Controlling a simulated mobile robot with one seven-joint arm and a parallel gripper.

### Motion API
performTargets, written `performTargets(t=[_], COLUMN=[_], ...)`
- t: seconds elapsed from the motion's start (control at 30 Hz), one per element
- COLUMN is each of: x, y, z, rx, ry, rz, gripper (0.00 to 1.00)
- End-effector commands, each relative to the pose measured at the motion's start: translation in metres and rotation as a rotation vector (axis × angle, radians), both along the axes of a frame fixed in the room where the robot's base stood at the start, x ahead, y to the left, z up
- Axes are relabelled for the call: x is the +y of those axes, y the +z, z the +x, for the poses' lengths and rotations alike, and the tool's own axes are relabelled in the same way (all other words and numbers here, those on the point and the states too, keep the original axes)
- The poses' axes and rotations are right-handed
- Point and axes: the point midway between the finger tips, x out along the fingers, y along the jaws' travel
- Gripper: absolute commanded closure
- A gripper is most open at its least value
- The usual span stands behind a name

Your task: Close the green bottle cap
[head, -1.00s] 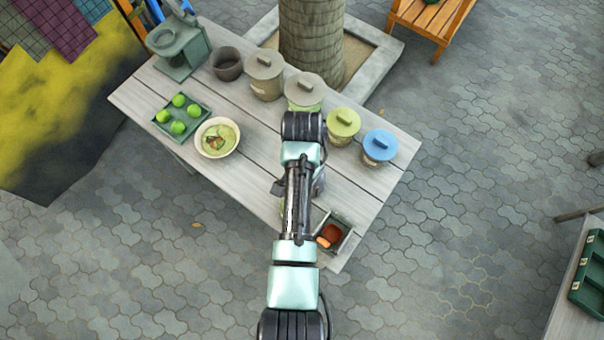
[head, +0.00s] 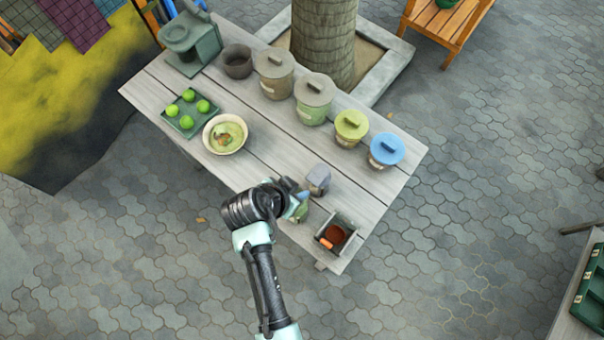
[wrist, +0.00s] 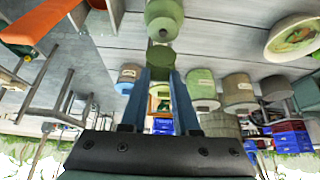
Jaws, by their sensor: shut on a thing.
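The green bottle (head: 301,212) stands near the front edge of the table, partly hidden by my gripper in the head view. The wrist view, which is upside down, shows the bottle (wrist: 163,18) at the top middle, straight beyond my fingertips. My gripper (wrist: 160,70) has its two blue fingers shut on a small dark green cap (wrist: 161,56). The cap lines up with the bottle's neck end; I cannot tell if they touch. In the head view my gripper (head: 296,198) is over the bottle, and the cap cannot be made out.
A grey bottle (head: 318,180) stands close behind my gripper. An open box (head: 345,226) with reddish contents is to the right. A bowl (head: 210,142) and a tray of green fruit (head: 170,122) lie left. Several lidded jars, including the blue-lidded one (head: 386,150), line the back edge.

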Motion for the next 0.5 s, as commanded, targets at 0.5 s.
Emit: performTargets(t=[0.5], x=[0.019], y=[-0.026], z=[-0.025], rx=[-0.347], ry=[0.003], rz=[-0.25], gripper=[1.0])
